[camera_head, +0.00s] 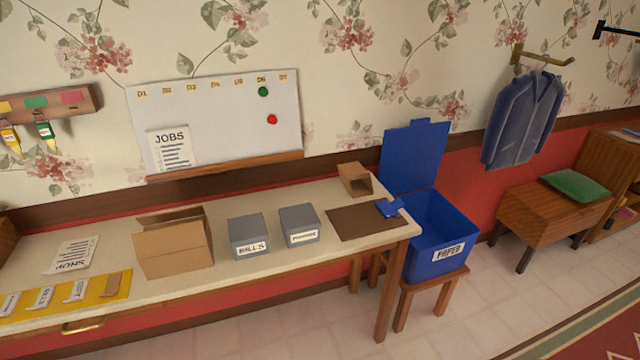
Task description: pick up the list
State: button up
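A white paper headed "SHOP" (73,255), upside down to this view, lies flat on the left part of the long table (215,283). Lines of text show on it, too small to read. Another white paper, headed "JOBS" (171,149), is upright at the lower left of the whiteboard (225,120). It also carries lines of text. I cannot tell from the picture which paper is the list. My gripper is not in view.
An open cardboard box (173,252) stands right of the SHOP paper; a yellow mat (65,298) with tags lies in front. Grey boxes (248,236), a brown mat (368,223) and a small cardboard box (354,180) are farther right. A blue PAPER bin (437,237) stands beside the table.

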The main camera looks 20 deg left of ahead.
aim_at(171, 145)
jog(key=u, duration=1.65)
jog(key=i+j+z, duration=0.1)
jog(key=z, duration=0.25)
jog(key=i+j+z, duration=0.1)
jog(key=z, duration=0.25)
jog(key=i+j+z, duration=0.1)
jog(key=z, duration=0.2)
